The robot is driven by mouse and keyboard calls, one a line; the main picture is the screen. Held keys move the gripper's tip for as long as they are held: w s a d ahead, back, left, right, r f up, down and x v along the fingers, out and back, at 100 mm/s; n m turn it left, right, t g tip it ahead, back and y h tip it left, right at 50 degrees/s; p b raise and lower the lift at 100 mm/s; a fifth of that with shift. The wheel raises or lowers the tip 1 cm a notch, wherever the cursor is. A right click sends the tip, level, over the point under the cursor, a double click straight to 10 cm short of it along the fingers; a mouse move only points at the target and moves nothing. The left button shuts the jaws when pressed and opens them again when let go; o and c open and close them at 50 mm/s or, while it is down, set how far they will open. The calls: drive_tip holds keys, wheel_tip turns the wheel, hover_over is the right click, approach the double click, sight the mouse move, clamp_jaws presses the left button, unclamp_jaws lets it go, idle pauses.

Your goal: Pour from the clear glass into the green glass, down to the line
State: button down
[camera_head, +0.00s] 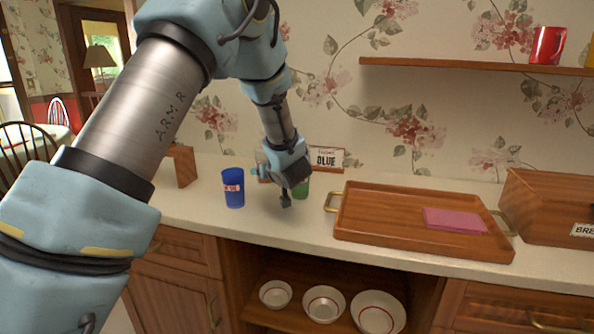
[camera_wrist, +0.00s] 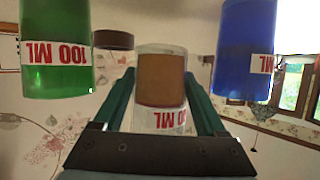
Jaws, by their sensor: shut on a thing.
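My gripper (camera_head: 258,171) is shut on the clear glass (camera_head: 262,160), which is small and partly hidden in the head view. In the wrist view, which appears upside down, the clear glass (camera_wrist: 160,121) stands between the green jaws with a red-lettered label and brownish-orange contents. It looks about upright. The green glass (camera_head: 301,190) is right of my gripper, partly hidden behind it; its "100 ML" label shows in the wrist view (camera_wrist: 57,75). The blue glass (camera_head: 233,190) stands on the counter to the left and also shows in the wrist view (camera_wrist: 243,30).
A wooden tray (camera_head: 370,228) with a pink block (camera_head: 455,220) lies to the right, beside a wooden bread box (camera_head: 550,205). A lettered card (camera_head: 327,158) stands behind my gripper. A wooden block (camera_head: 182,166) is at the left. The front counter edge is clear.

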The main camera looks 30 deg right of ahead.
sight(265, 154)
drive_tip(key=shift+r, duration=0.1)
wheel_tip(265, 154, up, 5)
drive_tip(key=p, duration=0.4)
drive_tip(key=shift+p, duration=0.3)
